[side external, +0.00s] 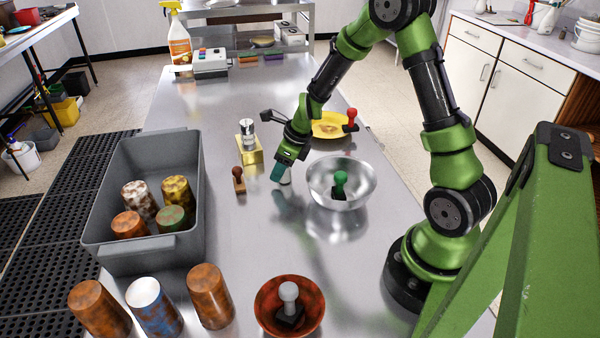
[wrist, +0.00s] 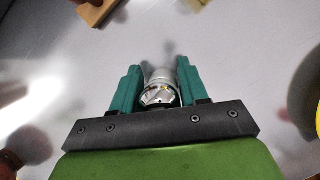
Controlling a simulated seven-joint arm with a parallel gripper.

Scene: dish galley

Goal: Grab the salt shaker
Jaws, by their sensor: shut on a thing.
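A small shaker with a silvery metal top and a pale body (wrist: 158,88) sits between the two teal fingers in the wrist view. I take it to be the salt shaker. My gripper (wrist: 158,90) is shut on it. In the side view my gripper (side external: 281,172) is low over the steel table, left of the metal bowl. Only a pale lower bit of the shaker (side external: 286,181) shows there; the fingers hide the rest. I cannot tell whether it touches the table. A similar clear shaker with a dark band (side external: 248,134) stands on a yellow block (side external: 249,155).
A steel bowl (side external: 357,186) holding a green-knobbed piece is close right. A wooden-knobbed piece (side external: 239,180) is close left. A yellow plate (side external: 330,125) lies behind. A grey bin (side external: 190,190) with several cups is left; more cups and a red bowl (side external: 262,312) are in front.

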